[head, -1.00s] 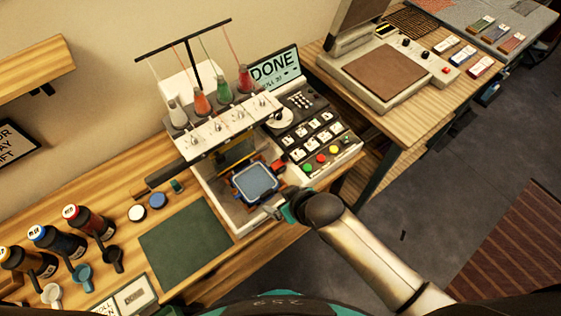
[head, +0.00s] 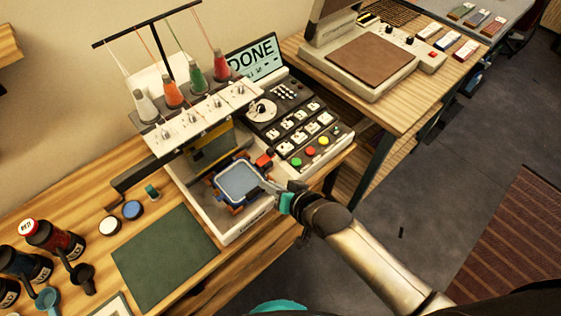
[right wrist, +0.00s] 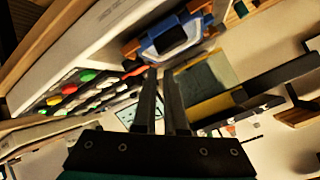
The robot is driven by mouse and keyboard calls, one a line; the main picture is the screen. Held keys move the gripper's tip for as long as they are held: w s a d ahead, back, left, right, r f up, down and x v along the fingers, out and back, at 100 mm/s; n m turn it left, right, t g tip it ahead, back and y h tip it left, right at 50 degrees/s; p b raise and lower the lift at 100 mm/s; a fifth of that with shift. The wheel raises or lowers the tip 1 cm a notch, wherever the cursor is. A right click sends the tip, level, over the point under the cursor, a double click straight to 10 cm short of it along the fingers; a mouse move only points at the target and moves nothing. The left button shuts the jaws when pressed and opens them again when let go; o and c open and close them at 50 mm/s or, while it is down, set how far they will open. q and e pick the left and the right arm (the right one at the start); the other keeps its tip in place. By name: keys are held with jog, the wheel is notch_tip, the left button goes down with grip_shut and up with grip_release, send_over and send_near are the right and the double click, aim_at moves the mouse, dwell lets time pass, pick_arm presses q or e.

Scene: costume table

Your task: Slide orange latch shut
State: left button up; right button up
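The embroidery machine (head: 250,236) holds a square hoop (head: 240,181) with a pale blue centre. Orange pieces (head: 236,210) sit around the hoop's blue-edged frame; I cannot tell which is the latch or how it is set. The right wrist view shows an orange piece (right wrist: 130,48) beside the hoop (right wrist: 172,36). My right gripper (head: 268,188) is at the hoop's right side, fingers pointing toward it. In the right wrist view its fingers (right wrist: 161,82) are parallel with a narrow empty gap. Contact with the hoop cannot be told. My left gripper is out of view.
A button panel (head: 310,140) and a red block (head: 263,160) lie just beyond the gripper. The needle head (head: 200,122) with thread cones overhangs the hoop's back. A green mat (head: 165,258) lies left. A heat press (head: 374,65) stands on the table at upper right.

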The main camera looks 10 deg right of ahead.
aim_at(291, 153)
jog(key=f+m+t+b, duration=0.1)
jog(key=b, duration=0.1)
jog(key=w+d+m+t+b, duration=0.1)
jog(key=m, duration=0.1)
jog(key=w+d+f+m+t+b, duration=0.1)
jog(key=m+b, duration=0.1)
jog(key=shift+w+d+f+y+b, duration=0.25)
jog(key=shift+f+y+b, duration=0.05)
grip_shut()
jog(key=d+m+t+b, duration=0.1)
jog(key=m+b, duration=0.1)
jog(key=w+d+f+m+t+b, duration=0.1)
jog(key=d+m+b, duration=0.1)
jog(key=w+d+m+t+h+b, duration=0.1)
jog(key=d+m+b, duration=0.1)
jog(key=m, duration=0.1)
jog(key=shift+f+t+b, duration=0.25)
jog(key=shift+t+b, duration=0.15)
jog(key=shift+w+d+m+t+h+b, duration=0.2)
jog(key=shift+d+m+t+h+b, duration=0.3)
jog(key=shift+d+m+b, duration=0.6)
jog(key=shift+w, duration=0.15)
